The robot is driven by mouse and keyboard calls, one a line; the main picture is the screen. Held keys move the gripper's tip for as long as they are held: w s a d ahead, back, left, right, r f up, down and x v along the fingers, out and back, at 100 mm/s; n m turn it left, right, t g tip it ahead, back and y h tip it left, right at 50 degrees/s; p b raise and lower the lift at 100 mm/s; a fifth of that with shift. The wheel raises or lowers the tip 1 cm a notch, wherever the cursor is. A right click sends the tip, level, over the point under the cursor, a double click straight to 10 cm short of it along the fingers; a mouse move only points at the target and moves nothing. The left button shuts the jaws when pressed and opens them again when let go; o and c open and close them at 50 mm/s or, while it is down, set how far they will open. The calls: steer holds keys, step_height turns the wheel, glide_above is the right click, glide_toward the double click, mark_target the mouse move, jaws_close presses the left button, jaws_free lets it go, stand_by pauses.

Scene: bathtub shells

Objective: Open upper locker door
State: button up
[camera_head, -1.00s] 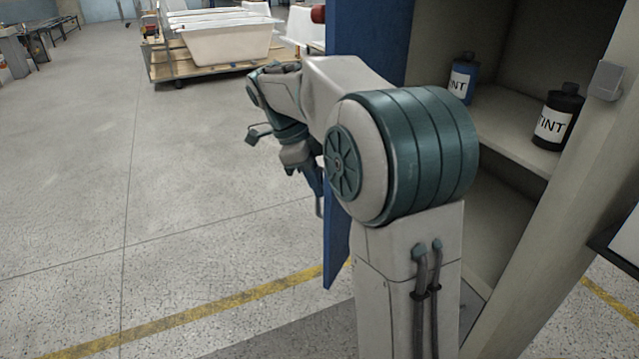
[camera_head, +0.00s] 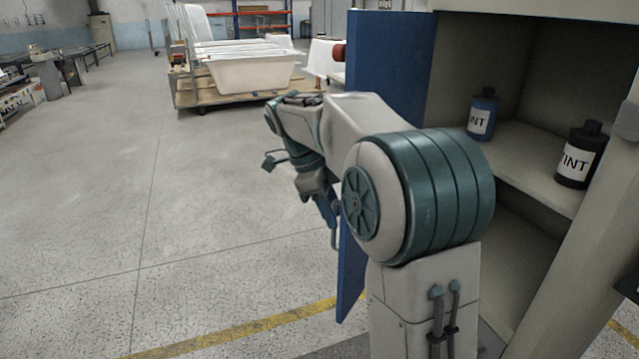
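The blue locker door (camera_head: 388,62) stands swung open, about edge-on, at the left side of the beige locker. Its lower part (camera_head: 351,270) shows below my arm. My arm covers the middle of the door. My gripper (camera_head: 331,214) points down on the door's outer side, close to it, near a thin grey piece that may be the handle. Its fingertips are small and partly hidden, so I cannot tell whether they are open, shut or touching the door. The locker's inside is exposed, with a shelf (camera_head: 525,163).
A blue TINT bottle (camera_head: 482,114) and a black TINT bottle (camera_head: 579,156) stand on the shelf. The locker's right post (camera_head: 585,255) has a grey latch (camera_head: 627,122). White tubs (camera_head: 252,73) sit on a wooden pallet cart (camera_head: 215,98) behind. The floor at left is clear.

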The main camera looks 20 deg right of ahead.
steer(key=p+v, duration=0.1)
steer(key=v, duration=1.1)
steer(key=shift+a+r+p, duration=0.25)
steer(key=shift+r+p, duration=0.05)
steer(key=shift+w, duration=0.15)
